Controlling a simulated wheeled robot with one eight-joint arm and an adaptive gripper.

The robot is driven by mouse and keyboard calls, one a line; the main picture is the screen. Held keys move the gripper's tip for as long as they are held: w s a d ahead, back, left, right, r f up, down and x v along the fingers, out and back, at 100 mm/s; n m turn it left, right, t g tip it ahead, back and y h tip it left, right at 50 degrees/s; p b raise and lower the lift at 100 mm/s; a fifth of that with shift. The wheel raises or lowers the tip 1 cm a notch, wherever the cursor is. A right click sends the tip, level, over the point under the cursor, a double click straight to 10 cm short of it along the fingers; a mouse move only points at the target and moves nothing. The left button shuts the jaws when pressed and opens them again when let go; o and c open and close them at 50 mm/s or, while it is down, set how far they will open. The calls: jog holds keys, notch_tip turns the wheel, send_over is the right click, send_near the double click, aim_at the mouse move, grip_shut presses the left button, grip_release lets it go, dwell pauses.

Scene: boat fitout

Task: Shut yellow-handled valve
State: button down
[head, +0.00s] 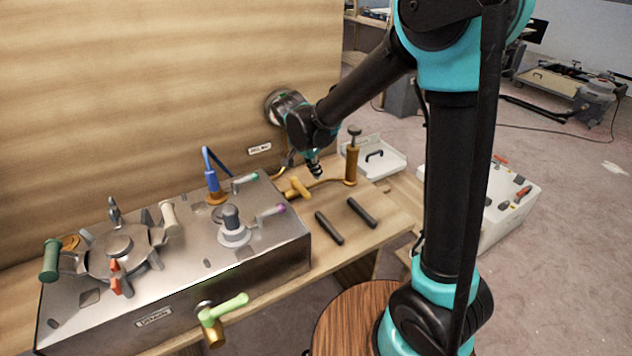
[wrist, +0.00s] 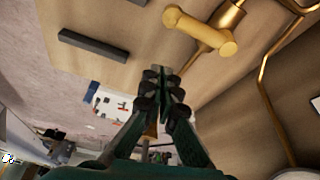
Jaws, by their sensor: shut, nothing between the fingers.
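The yellow-handled valve (head: 299,187) sits on the wooden bench just right of the metal box. Its yellow handle (wrist: 200,30) is a short bar with rounded ends, lying across a brass body and pipe in the wrist view. My gripper (head: 316,170) is above the bench, near the valve and slightly behind and right of it in the head view. In the wrist view my gripper (wrist: 163,78) has its fingers together with nothing between them, and the handle is apart from them, up and to the right.
An upright brass cylinder (head: 351,165) stands right of the valve, joined by pipe. Two dark bars (head: 345,220) lie in front. The metal box (head: 190,285) at left carries several other handles, including a light-green one (head: 225,308). A white tray (head: 375,158) lies behind.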

jog(key=v, duration=0.6)
jog(key=shift+w+a, duration=0.15)
